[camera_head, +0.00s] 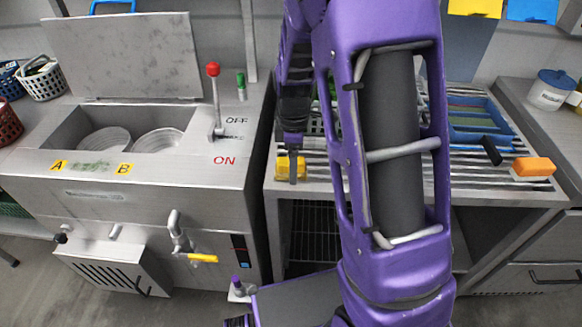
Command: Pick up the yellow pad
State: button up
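The yellow pad (283,166) sits at the front left of the slatted metal drainboard (385,188). My gripper (293,165) points down at it, with a dark finger in front of the pad's middle. I cannot tell whether the fingers touch the pad or how far apart they are. My purple arm hides the middle of the drainboard and part of what lies behind the gripper.
An orange pad (533,166) lies at the drainboard's right end beside a dark-handled tool (491,151). A blue tray (478,137) stands behind. To the left is a steel wash unit (150,190) with a raised lid and a red-knobbed lever (213,70).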

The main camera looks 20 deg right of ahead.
jog(key=c, duration=1.1)
jog(key=shift+o, duration=0.2)
notch_tip(320, 180, up, 10)
jog(key=shift+r+p, duration=0.1)
jog(key=shift+p, duration=0.85)
